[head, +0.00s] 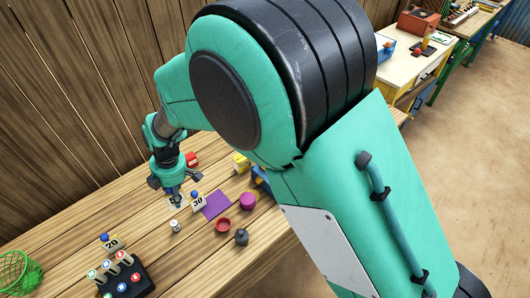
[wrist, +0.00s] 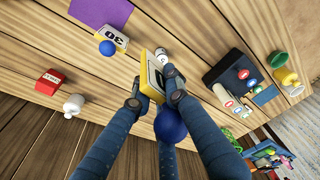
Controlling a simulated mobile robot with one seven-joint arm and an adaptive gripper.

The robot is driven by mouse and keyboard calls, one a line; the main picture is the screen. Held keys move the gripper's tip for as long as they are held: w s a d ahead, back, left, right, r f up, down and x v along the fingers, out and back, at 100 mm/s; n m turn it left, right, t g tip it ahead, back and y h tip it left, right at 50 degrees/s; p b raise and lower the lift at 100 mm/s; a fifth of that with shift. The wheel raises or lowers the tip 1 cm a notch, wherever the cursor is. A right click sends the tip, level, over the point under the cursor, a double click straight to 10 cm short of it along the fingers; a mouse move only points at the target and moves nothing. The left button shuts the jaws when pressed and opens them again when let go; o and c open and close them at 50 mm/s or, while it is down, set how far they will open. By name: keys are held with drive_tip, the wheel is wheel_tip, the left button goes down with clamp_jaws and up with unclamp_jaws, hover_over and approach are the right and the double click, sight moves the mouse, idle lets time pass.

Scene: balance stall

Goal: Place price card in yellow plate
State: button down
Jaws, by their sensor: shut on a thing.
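My gripper (wrist: 154,100) is shut on a price card (wrist: 158,72), a pale block with a yellow edge and dark print. A blue ball (wrist: 171,125) shows between the fingers, near the card. In the head view my gripper (head: 175,193) is over the wooden table, and the held card is mostly hidden there. A second card (wrist: 115,37), marked 30, stands apart from the gripper; it also shows in the head view (head: 199,203). A card (head: 113,244) marked 20 stands nearer the front left. I cannot make out a yellow plate; a yellow object (head: 241,163) is partly hidden behind my arm.
A purple mat (head: 217,205), red dish (head: 222,225), purple object (head: 248,201) and grey weight (head: 241,237) lie right of the gripper. A small white jar (head: 175,226) stands close in front. A black stand (head: 128,278) and green basket (head: 18,271) are front left. A plank wall closes the back.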

drive_tip(key=w+d+m, duration=0.4)
drive_tip(key=w+d, duration=0.7)
drive_tip(key=d, duration=0.2)
drive_tip(key=w+d+m+t, duration=0.1)
drive_tip(key=w+d+m, duration=0.25)
drive_tip(key=d, duration=0.95)
drive_tip(key=w+d+m, duration=0.2)
drive_tip(key=d+m, duration=0.2)
drive_tip(key=d, duration=0.9)
drive_tip(key=w+d+m+t, duration=0.1)
drive_tip(key=w+d+m, duration=0.25)
drive_tip(key=d, duration=0.85)
wheel_tip(320, 180, down, 11)
drive_tip(key=d, duration=0.1)
drive_tip(key=shift+s+m+b, duration=0.2)
drive_tip(key=shift+m+b, duration=0.15)
drive_tip(key=shift+m, duration=0.05)
drive_tip(key=shift+f, duration=0.1)
drive_tip(key=w, duration=0.5)
drive_tip(key=w+f+b, duration=0.1)
drive_tip(key=w, duration=1)
drive_tip(key=shift+f, duration=0.25)
